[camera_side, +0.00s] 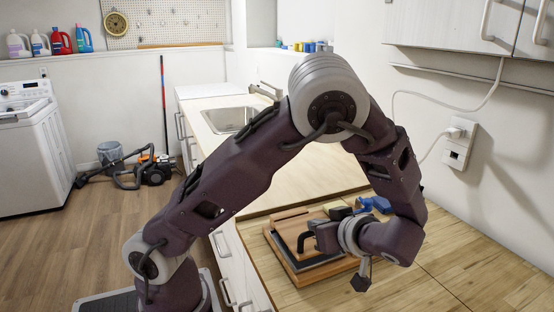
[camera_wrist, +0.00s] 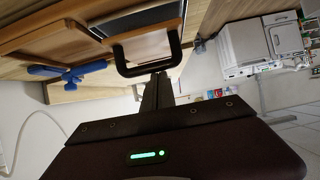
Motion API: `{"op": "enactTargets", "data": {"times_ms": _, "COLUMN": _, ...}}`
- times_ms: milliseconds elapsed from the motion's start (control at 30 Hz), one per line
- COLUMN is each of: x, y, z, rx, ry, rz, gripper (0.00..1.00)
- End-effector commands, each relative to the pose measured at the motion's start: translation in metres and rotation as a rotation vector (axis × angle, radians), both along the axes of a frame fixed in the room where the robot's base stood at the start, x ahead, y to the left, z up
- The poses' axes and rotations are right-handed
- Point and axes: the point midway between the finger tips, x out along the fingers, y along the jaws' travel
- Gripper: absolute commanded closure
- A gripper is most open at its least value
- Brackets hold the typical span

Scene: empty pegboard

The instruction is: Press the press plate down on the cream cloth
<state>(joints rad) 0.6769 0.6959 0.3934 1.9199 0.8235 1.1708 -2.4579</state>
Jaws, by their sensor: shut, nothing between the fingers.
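The wooden press plate (camera_side: 290,232) lies on a layered wooden base (camera_side: 290,268) with a dark pad, on the counter in the side view. Its black looped handle (camera_side: 302,243) stands up from it. In the wrist view the handle (camera_wrist: 149,72) is close ahead of my gripper (camera_wrist: 158,80), with the plate (camera_wrist: 145,46) behind it. My gripper (camera_side: 314,228) also shows in the side view, pointing left beside the handle; it is shut and empty. I cannot tell if it touches the handle. I cannot make out the cream cloth in either view.
A blue object (camera_side: 376,204) lies on the counter just behind my wrist; it also shows in the wrist view (camera_wrist: 68,72). A sink (camera_side: 230,120) is farther back. The counter at front right is clear.

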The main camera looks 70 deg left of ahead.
Motion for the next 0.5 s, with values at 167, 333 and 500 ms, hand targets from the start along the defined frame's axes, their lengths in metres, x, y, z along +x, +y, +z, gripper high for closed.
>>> {"op": "enactTargets", "data": {"times_ms": 167, "x": -0.003, "y": -0.008, "z": -0.008, "rx": -0.042, "ry": 0.01, "rz": -0.004, "gripper": 1.0}}
{"op": "enactTargets", "data": {"times_ms": 333, "x": -0.001, "y": 0.004, "z": 0.034, "rx": -0.012, "ry": -0.001, "rz": -0.003, "gripper": 1.0}}
{"op": "enactTargets", "data": {"times_ms": 500, "x": 0.0, "y": -0.042, "z": 0.032, "rx": -0.001, "ry": 0.002, "rz": -0.008, "gripper": 1.0}}
